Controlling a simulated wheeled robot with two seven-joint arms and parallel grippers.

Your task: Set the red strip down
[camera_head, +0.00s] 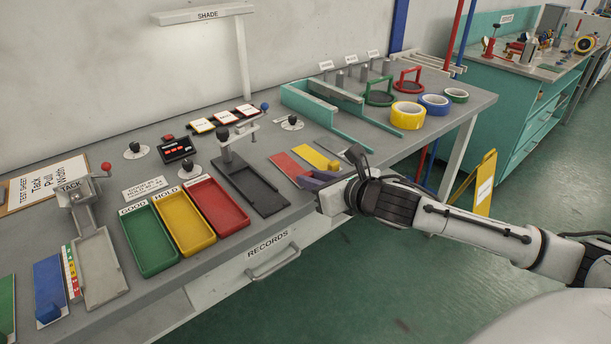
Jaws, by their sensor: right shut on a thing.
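The red strip (289,166) lies flat at or very near the grey bench top, left of the yellow strip (314,156). My right gripper (314,181) is at the near end of the red strip, close to the bench's front edge, and is shut on it. Purple parts at the gripper hide that end of the strip. Whether the strip fully touches the bench is too small to tell. My left gripper is not in view.
A dark tray fixture (252,187) stands just left of the red strip. Red (219,206), yellow (184,224) and green (150,241) trays stand further left. A grey strip (331,147) and teal rails (345,122) lie beyond the yellow strip.

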